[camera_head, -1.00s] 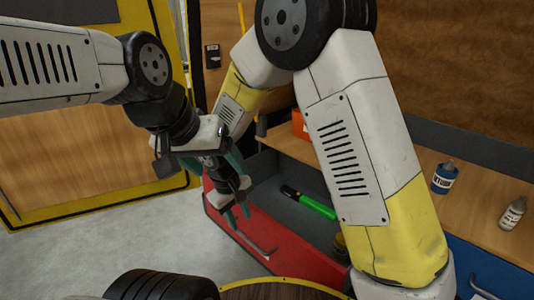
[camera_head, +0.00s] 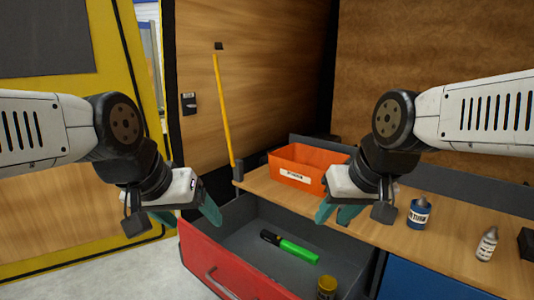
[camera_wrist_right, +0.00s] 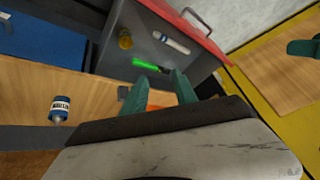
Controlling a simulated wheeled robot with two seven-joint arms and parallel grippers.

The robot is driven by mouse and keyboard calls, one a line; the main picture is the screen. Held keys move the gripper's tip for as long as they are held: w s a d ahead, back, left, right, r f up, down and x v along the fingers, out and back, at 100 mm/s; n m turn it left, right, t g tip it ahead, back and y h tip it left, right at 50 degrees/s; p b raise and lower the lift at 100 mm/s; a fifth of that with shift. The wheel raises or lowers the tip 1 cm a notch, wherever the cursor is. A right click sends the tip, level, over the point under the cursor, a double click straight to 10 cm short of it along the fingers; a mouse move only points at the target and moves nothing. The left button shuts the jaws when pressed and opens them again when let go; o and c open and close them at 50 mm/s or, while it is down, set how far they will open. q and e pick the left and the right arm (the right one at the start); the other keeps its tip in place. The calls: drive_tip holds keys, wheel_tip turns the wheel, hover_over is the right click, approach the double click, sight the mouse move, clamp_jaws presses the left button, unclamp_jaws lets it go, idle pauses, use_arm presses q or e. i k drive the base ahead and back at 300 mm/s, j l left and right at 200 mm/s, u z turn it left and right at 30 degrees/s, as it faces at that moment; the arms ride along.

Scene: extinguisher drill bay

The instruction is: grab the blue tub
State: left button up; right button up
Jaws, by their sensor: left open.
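The blue tub (camera_head: 419,213), a small round container with a white label and a grey top, stands upright on the wooden counter at the right of the head view. It also shows at the left of the right wrist view (camera_wrist_right: 60,110). My right gripper (camera_head: 338,212) is open and empty, to the left of the tub and apart from it. Its teal fingers (camera_wrist_right: 160,90) show spread in the wrist view. My left gripper (camera_head: 188,213) is open and empty, further left, near the red drawer's left end.
An orange bin (camera_head: 300,168) stands on the counter behind my right gripper. A white bottle (camera_head: 487,244) stands right of the tub. A yellow pole (camera_head: 224,110) leans behind.

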sight(418, 218)
drive_tip(key=z, duration=1.35)
drive_tip(key=i+l+u, duration=0.25)
drive_tip(key=l, duration=0.2)
drive_tip(key=l+u, duration=0.25)
drive_tip(key=l, duration=0.2)
drive_tip(key=l+u, duration=0.25)
drive_tip(key=l, duration=0.25)
